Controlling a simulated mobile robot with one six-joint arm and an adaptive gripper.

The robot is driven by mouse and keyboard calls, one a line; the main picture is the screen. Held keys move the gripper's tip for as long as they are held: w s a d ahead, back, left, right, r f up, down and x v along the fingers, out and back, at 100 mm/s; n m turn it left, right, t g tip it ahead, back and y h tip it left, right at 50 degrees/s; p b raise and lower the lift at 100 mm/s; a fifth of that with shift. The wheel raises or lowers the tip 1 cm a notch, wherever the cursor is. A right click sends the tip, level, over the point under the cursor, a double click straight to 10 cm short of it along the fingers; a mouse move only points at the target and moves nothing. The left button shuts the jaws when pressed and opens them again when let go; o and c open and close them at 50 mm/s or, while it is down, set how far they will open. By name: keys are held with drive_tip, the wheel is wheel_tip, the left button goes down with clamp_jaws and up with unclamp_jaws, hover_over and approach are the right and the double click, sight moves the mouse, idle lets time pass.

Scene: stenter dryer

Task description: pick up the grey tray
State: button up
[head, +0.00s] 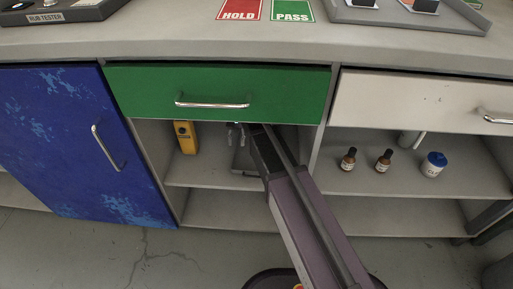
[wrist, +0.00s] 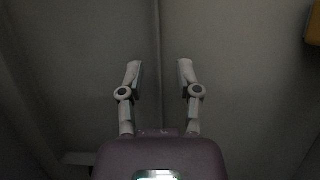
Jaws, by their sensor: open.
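My gripper (head: 236,130) is inside the open shelf bay below the green drawer, partly hidden by my own arm. In the wrist view its two fingers (wrist: 159,65) are spread apart with nothing between them. A grey piece (head: 243,160) shows on the upper shelf below my gripper, mostly behind my arm; I cannot tell for sure whether it is the grey tray. Another grey tray (head: 440,22) lies on the counter at the top right, cut off by the frame, with some dark items on it, far from my gripper.
The green drawer (head: 215,92) is directly above my arm. A yellow device (head: 185,137) stands at the left of the bay. A blue door (head: 80,145) is to the left. Two brown bottles (head: 349,159) and a blue-lidded jar (head: 433,165) stand in the right bay.

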idle(0.3)
clamp_jaws()
drive_tip(key=shift+r, duration=0.2)
